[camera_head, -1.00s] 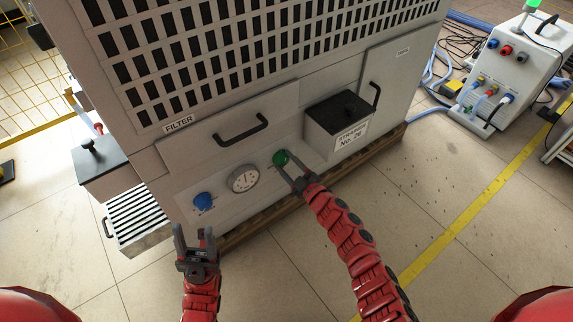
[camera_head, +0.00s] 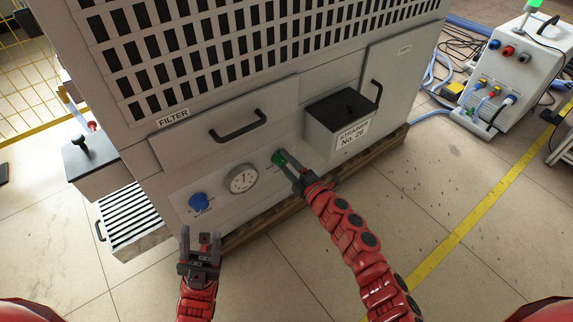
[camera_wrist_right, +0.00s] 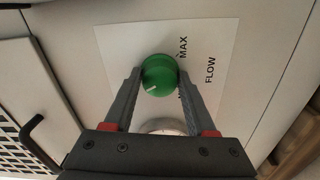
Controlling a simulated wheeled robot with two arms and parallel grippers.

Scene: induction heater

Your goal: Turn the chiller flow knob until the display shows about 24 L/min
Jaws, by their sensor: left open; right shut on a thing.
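The green flow knob (camera_head: 278,156) sits on the lower front panel of the big grey cabinet. My right gripper (camera_head: 284,161) is shut on it. In the right wrist view the green knob (camera_wrist_right: 159,72) is between the two fingers, with a short white mark at its lower left. "MAX" and "FLOW" labels stand beside it; another label is mostly hidden by a finger. A round dial gauge (camera_head: 242,179) is left of the knob; its reading is too small to tell. My left gripper (camera_head: 200,242) is open and empty, below the panel.
A blue knob (camera_head: 198,202) is left of the gauge. A black-lidded strainer box (camera_head: 340,118) juts out above right of the green knob. A drawer handle (camera_head: 238,126) is above the gauge. A wooden pallet (camera_head: 262,220) runs under the cabinet. The floor in front is clear.

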